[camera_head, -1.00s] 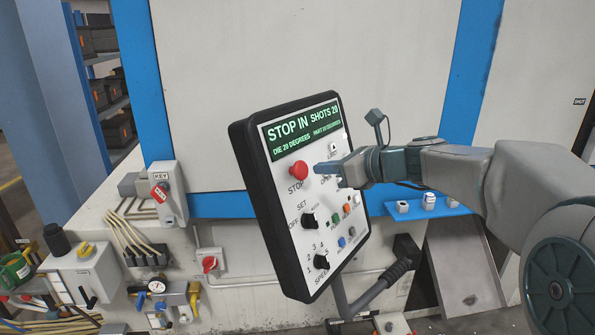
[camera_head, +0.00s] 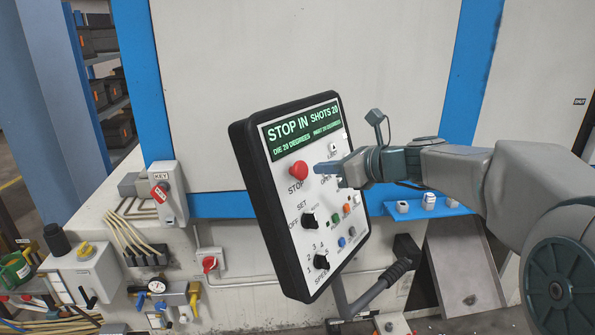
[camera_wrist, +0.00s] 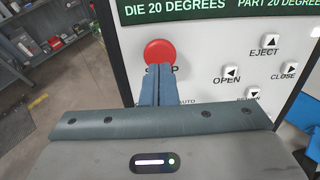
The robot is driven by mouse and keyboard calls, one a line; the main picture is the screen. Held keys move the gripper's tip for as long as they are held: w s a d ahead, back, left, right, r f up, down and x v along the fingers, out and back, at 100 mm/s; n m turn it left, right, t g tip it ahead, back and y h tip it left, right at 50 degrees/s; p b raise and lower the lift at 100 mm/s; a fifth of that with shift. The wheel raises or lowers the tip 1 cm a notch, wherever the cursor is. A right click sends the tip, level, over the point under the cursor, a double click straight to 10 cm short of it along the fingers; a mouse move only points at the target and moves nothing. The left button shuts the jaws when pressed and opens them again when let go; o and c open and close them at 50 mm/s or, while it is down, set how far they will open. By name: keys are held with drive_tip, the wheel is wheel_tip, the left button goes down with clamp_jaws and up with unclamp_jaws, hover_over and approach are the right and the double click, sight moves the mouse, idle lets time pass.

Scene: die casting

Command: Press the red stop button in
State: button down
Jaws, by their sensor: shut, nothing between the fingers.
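The red stop button (camera_head: 298,171) sits on the upper left of a tilted black-framed control panel (camera_head: 318,215). The panel's green display reads STOP IN, SHOTS 20, DIE 20 DEGREES. My gripper (camera_head: 318,168) is shut and empty, its blue fingertips just right of the button, with a small gap showing in the head view. In the wrist view the shut fingers (camera_wrist: 156,72) point up at the lower edge of the red button (camera_wrist: 159,53) and cover part of the STOP label. Whether the tips touch the button cannot be told there.
Black knobs (camera_head: 308,221) and small coloured buttons (camera_head: 346,208) lie lower on the panel. White EJECT (camera_wrist: 264,52), OPEN and CLOSE buttons are right of the fingers. A key box (camera_head: 166,193) and a blue shelf (camera_head: 440,209) flank the panel.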

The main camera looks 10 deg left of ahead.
drive_tip(key=shift+w+a, duration=0.1)
drive_tip(key=shift+a, duration=0.05)
idle(0.5)
drive_tip(key=shift+x, duration=1.55)
drive_tip(key=shift+a, duration=0.1)
drive_tip(key=p, duration=0.2)
approach(303, 169)
drive_tip(key=shift+s+d+r, duration=0.2)
drive_tip(key=shift+s+d, duration=0.05)
drive_tip(key=shift+d, duration=0.2)
idle(0.4)
